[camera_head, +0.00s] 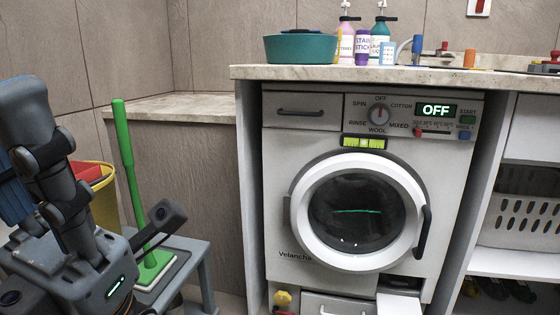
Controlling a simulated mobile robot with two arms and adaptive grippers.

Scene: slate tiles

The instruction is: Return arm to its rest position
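One of my arms (60,160) shows at the left edge of the head view, with dark grey, bent links. It stands in front of a yellow bucket and beside a green-handled tool. I cannot make out any fingertips on it. My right arm and gripper are outside the picture. No object is seen held.
A white washing machine (358,275) with a closed round door stands under a stone counter (450,77). Its display reads OFF. A teal basin (300,50) and bottles stand on the counter. A green-handled tool (125,160) rests on a low grey stand (190,262).

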